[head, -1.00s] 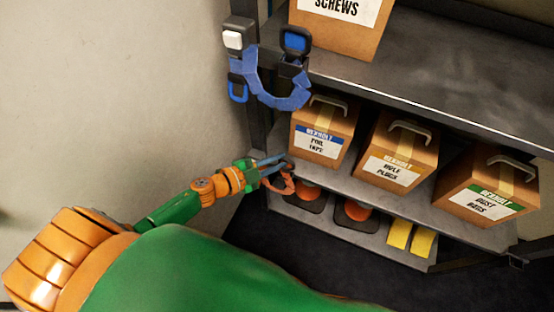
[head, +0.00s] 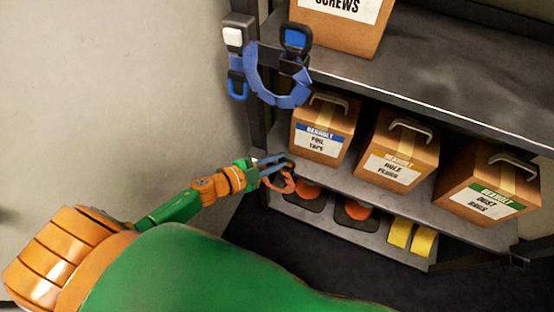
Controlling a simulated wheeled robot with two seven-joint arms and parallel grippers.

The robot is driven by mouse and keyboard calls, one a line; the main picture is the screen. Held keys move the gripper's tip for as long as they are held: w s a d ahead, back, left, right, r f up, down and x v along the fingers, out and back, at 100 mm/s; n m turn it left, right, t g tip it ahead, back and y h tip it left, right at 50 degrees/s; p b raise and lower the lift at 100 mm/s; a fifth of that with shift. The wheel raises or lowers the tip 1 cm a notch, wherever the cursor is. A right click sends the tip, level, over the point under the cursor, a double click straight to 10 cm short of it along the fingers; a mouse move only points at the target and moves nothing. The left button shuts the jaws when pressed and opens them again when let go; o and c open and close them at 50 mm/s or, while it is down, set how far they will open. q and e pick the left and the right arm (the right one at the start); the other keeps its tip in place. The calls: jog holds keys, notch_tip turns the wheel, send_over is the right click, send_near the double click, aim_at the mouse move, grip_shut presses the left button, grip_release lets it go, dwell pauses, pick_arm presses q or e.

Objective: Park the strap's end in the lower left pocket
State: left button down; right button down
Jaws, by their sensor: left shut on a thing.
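My left gripper (head: 283,162) reaches in from the left to the left front corner of the lower shelf. It is shut on the dark end of an orange strap (head: 282,185), which curves down below the fingers. The strap's other end is hard to make out. The lower panel (head: 318,228) has dark pockets; the left pocket (head: 288,206), with an orange round piece, lies just right of and below the gripper. A second such pocket (head: 345,226) is to its right. My right gripper is not in view.
A blue strap (head: 262,92) hangs from the upper left rack post. Boxes of foil tape (head: 318,143), hole plugs (head: 390,168) and dust bags (head: 483,206) stand on the shelf (head: 350,187) right of the gripper. Yellow pieces (head: 410,238) sit lower right. A bare wall is left.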

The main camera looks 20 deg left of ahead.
pick_arm(q)
jog(key=shift+f+b, duration=0.95)
jog(key=shift+f, duration=0.2)
jog(key=c, duration=0.8)
grip_release()
jog(key=shift+o, duration=0.2)
jog(key=p+v, duration=0.1)
jog(key=v, duration=0.6)
